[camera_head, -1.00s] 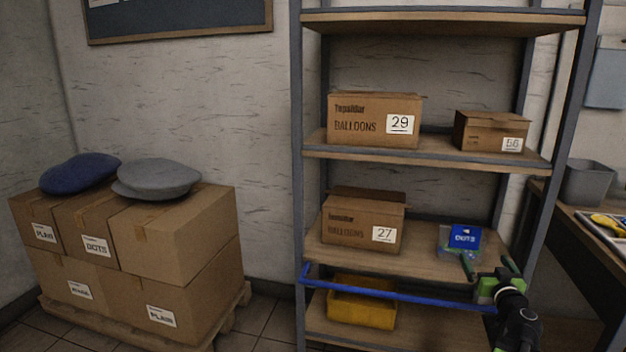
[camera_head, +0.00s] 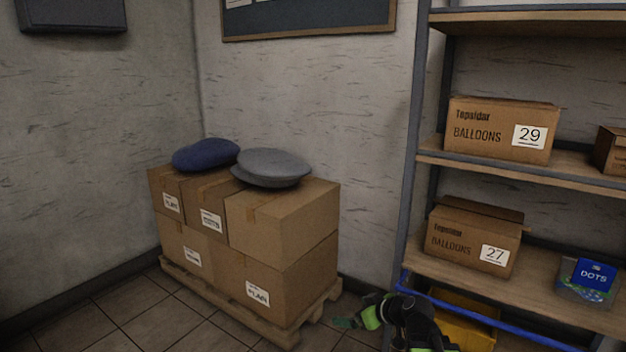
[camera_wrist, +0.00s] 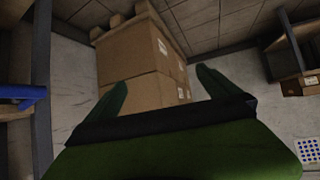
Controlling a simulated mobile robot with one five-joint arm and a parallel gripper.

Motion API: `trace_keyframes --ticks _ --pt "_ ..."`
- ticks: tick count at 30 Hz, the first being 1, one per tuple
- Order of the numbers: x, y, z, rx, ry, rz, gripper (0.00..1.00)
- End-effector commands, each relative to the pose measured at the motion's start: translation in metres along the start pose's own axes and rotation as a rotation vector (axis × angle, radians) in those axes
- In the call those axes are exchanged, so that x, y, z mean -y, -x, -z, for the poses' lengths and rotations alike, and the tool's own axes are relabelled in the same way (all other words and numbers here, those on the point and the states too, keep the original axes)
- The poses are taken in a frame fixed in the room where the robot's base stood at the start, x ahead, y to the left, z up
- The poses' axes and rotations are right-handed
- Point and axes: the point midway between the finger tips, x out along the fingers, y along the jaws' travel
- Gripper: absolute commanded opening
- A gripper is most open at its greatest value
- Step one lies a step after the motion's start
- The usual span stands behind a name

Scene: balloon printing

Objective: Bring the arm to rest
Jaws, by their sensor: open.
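My gripper (camera_head: 347,322) is low in the head view, right of the pallet boxes and in front of the shelf's left post. Its green fingers also show in the wrist view (camera_wrist: 158,85), spread apart with nothing between them. The stacked cardboard boxes (camera_wrist: 135,62) lie beyond the fingers there. My arm is folded low at the bottom of the head view; part of it is cut off by the frame edge.
A shelf (camera_head: 560,165) on the right holds balloon boxes 29 (camera_head: 500,130) and 27 (camera_head: 472,236), a DOTS pack (camera_head: 590,280), a blue bar (camera_head: 500,318) and a yellow bin (camera_head: 470,322). Boxes (camera_head: 285,230) stand on a pallet (camera_head: 255,322) with two caps on top. Floor at lower left is clear.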

Motion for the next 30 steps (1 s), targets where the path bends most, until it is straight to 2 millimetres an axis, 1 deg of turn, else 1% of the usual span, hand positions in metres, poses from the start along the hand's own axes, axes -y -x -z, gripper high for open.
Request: trace_keyframes --ticks 1,2,3,5,6,7,9,12,14,15,16,17,18,23,26,29,30 --pt "0.03 -0.013 -0.01 0.086 0.0 0.049 1.0" --pt "0.045 -0.018 -0.019 0.147 -0.01 0.07 1.0" --pt "0.062 -0.021 -0.033 0.237 -0.028 0.089 1.0" --pt "0.079 -0.02 -0.059 0.384 -0.075 0.088 1.0" --pt "0.083 -0.014 -0.076 0.479 -0.119 0.066 1.0" --pt "0.082 -0.007 -0.089 0.546 -0.158 0.04 1.0" --pt "0.073 0.013 -0.118 0.685 -0.264 -0.04 1.0" --pt "0.065 0.042 -0.148 0.843 -0.419 -0.172 1.0" --pt "0.064 0.055 -0.159 0.906 -0.52 -0.245 1.0" --pt "0.068 0.06 -0.162 0.926 -0.598 -0.276 1.0" --pt "0.065 0.064 -0.161 0.922 -0.646 -0.298 1.0" --pt "0.064 0.076 -0.144 0.92 -0.637 -0.294 1.0" --pt "0.063 0.084 -0.134 0.919 -0.635 -0.292 1.0" --pt "0.062 0.11 -0.096 0.917 -0.633 -0.29 1.0" --pt "0.061 0.131 -0.066 0.916 -0.632 -0.289 1.0" --pt "0.06 0.157 -0.031 0.916 -0.631 -0.289 1.0" --pt "0.059 0.168 -0.015 0.915 -0.63 -0.288 1.0"
